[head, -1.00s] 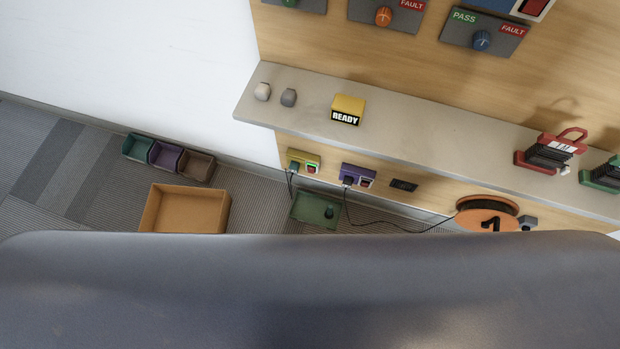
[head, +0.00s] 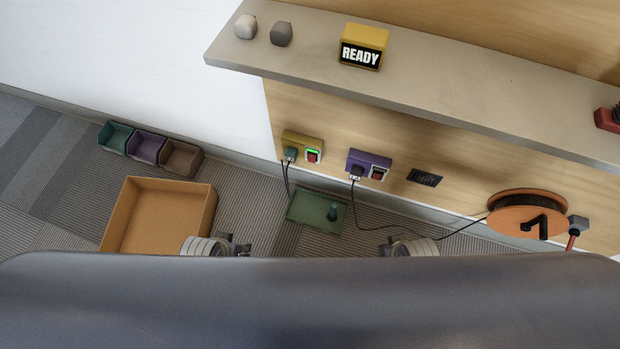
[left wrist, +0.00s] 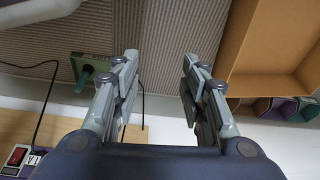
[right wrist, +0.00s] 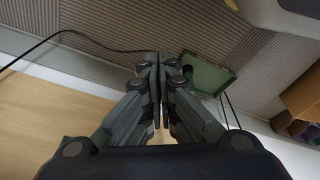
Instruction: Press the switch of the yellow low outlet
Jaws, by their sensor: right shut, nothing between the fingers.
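The yellow low outlet (head: 291,136) is on the wooden wall panel below the shelf in the head view. My right gripper (right wrist: 159,65) is shut and empty. The yellow outlet is not visible in either wrist view.
A purple outlet (head: 370,158) with its own red switch is to the right, then a black socket (head: 425,178) and an orange cable reel (head: 525,215). A green tray (head: 300,212), cardboard box (head: 208,205) and small bins (head: 180,158) are on the floor. The shelf (head: 430,85) overhangs the outlets.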

